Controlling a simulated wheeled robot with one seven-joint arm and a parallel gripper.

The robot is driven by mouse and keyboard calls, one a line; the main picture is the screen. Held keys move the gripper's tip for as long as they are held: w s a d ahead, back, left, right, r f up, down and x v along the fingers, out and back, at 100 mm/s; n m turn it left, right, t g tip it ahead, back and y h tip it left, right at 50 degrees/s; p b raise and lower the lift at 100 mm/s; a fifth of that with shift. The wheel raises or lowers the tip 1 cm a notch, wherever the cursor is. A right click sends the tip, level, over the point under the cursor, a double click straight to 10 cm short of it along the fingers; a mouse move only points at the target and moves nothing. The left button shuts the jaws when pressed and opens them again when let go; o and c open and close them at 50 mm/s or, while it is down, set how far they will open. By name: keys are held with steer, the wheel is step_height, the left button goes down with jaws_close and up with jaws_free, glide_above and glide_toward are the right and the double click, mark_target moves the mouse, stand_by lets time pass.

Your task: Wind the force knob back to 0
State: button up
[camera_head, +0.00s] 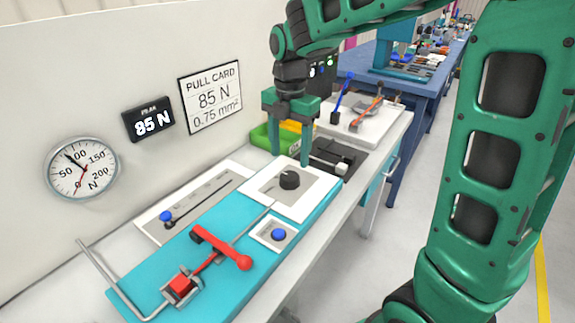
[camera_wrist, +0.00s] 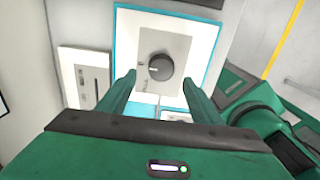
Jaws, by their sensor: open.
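The force knob (camera_head: 290,179) is a round black dial on a grey plate in a white panel, on the turquoise board. In the wrist view the knob (camera_wrist: 159,67) lies ahead between my finger directions, with a pale mark on its left side. My gripper (camera_head: 291,153) is green, points down and is held above the far side of the knob, apart from it. In the wrist view its two fingers (camera_wrist: 160,92) are spread and empty. The round gauge (camera_head: 82,168) has a black needle a little below 100 and a red hand pointing lower down.
A red lever (camera_head: 221,247) and a blue button (camera_head: 278,235) stand on the turquoise board nearer the front. A blue-knobbed slider (camera_head: 166,216) is at left. A display (camera_head: 148,119) reads 85 N, beside a pull card (camera_head: 210,97). A green bin (camera_head: 270,138) stands behind.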

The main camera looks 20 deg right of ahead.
steer(key=shift+r, duration=2.05)
steer(key=s+d+f+m, duration=0.2)
steer(key=s+d+m, duration=0.3)
steer(key=s+m, duration=0.4)
steer(key=s+d+f+m, duration=0.3)
steer(key=s+d+m, duration=0.3)
steer(key=s+m, duration=0.3)
steer(key=s+d+f+m, duration=0.2)
steer(key=s+d+m, duration=0.4)
steer(key=s+m, duration=0.3)
steer(key=m, duration=0.4)
steer(key=shift+s+d+f, duration=0.2)
steer(key=shift+s+f, duration=0.1)
steer(key=shift+s, duration=0.1)
steer(key=shift+w, duration=0.1)
steer(key=shift+w+f, duration=0.25)
steer(key=shift+w, duration=0.25)
